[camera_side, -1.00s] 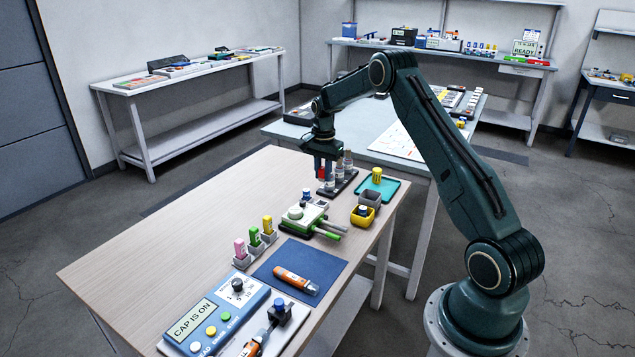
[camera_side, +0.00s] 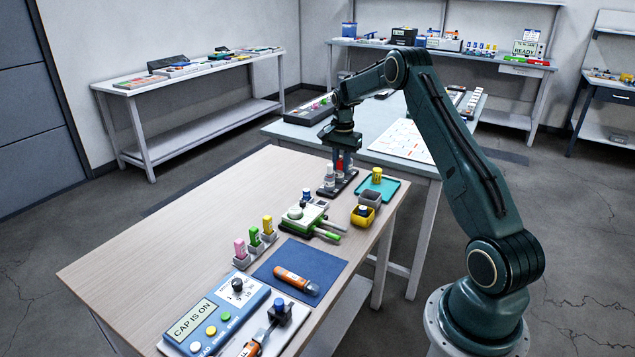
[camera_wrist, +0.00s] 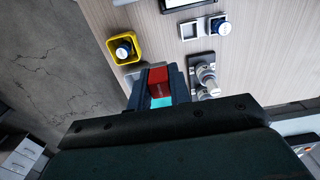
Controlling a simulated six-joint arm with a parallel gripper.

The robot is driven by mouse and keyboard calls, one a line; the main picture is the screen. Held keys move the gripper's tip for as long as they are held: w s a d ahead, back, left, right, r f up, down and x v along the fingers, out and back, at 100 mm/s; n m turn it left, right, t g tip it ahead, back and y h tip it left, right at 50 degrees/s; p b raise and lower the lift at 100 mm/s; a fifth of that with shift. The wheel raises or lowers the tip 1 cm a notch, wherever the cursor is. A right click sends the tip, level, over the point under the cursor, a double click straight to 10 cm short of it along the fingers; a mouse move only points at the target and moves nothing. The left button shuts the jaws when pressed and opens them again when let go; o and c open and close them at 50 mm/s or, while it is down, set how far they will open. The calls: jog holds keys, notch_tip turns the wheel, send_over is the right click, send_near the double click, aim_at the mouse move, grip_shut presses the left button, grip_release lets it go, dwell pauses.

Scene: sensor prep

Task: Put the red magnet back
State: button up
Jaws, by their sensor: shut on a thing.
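My gripper (camera_side: 342,163) is shut on the red magnet (camera_wrist: 158,78), a small red block between its fingertips in the wrist view. In the side view only a bit of red shows at the fingers. My gripper is in front of or over the dark rack (camera_side: 342,187) of bottles at the far end of the wooden table. I cannot tell its exact height. In the wrist view the rack (camera_wrist: 196,60) is just right of my fingers. A teal patch shows between the fingers below the magnet.
A teal tray (camera_side: 391,189) with a yellow piece (camera_side: 376,175), a grey box (camera_side: 371,196) and a yellow box (camera_side: 361,219) stand right of the rack. A green and white device (camera_side: 306,216) is nearer. The table's left side is clear.

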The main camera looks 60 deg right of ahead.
aim_at(341, 169)
notch_tip(341, 169, down, 11)
jog(key=shift+f, duration=0.1)
dwell(0.3)
jog(key=shift+f, duration=2.15)
jog(key=shift+f, duration=0.15)
jog(key=o, duration=0.8)
notch_tip(341, 169, up, 12)
jog(key=shift+r, duration=0.15)
